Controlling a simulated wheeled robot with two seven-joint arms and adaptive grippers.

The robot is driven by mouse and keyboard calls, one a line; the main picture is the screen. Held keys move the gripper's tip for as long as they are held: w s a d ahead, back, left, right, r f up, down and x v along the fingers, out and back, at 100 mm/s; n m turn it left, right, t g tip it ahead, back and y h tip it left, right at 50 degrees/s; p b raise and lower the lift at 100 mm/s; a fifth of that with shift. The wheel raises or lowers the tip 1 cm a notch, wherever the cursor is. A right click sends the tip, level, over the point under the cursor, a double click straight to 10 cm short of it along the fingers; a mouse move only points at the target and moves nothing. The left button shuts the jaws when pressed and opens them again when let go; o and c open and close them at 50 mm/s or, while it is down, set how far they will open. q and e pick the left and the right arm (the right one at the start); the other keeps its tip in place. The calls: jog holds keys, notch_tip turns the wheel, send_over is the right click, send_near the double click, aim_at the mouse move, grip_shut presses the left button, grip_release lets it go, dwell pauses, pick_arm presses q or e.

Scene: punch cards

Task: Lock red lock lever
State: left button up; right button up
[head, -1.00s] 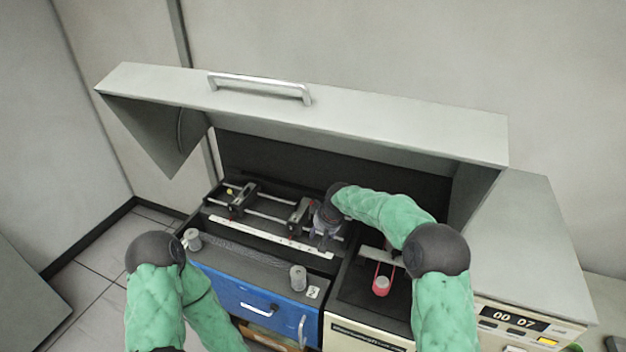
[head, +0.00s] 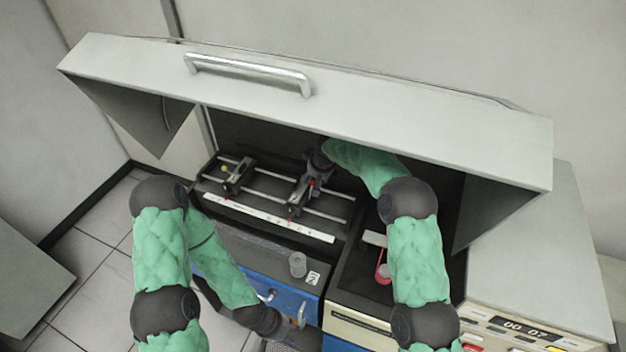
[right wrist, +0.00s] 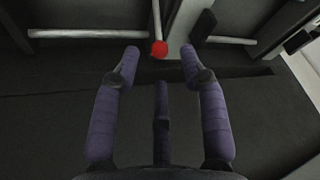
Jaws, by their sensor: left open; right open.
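The red lock lever shows in the right wrist view as a round red knob (right wrist: 159,49) by a pale bar. A small red spot, likely the same knob, shows in the head view (head: 313,183) on the right black carriage (head: 297,202). My right gripper (head: 309,181) is at this carriage. In the right wrist view my right gripper (right wrist: 156,56) is open, with the knob between and just beyond its fingertips; contact cannot be told. My left gripper (head: 288,328) is open and low, in front of the blue drawer, partly cut off by the frame.
A second black carriage (head: 238,176) sits left on the silver rails, behind a white ruler (head: 270,219). The raised grey lid (head: 400,125) hangs over the back. A grey knob (head: 297,264) stands on the front ledge. A red-rimmed part (head: 383,272) lies right, beside my right forearm.

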aim_at(313, 181)
jog(key=shift+x, duration=1.9)
jog(key=shift+s, duration=0.1)
grip_shut()
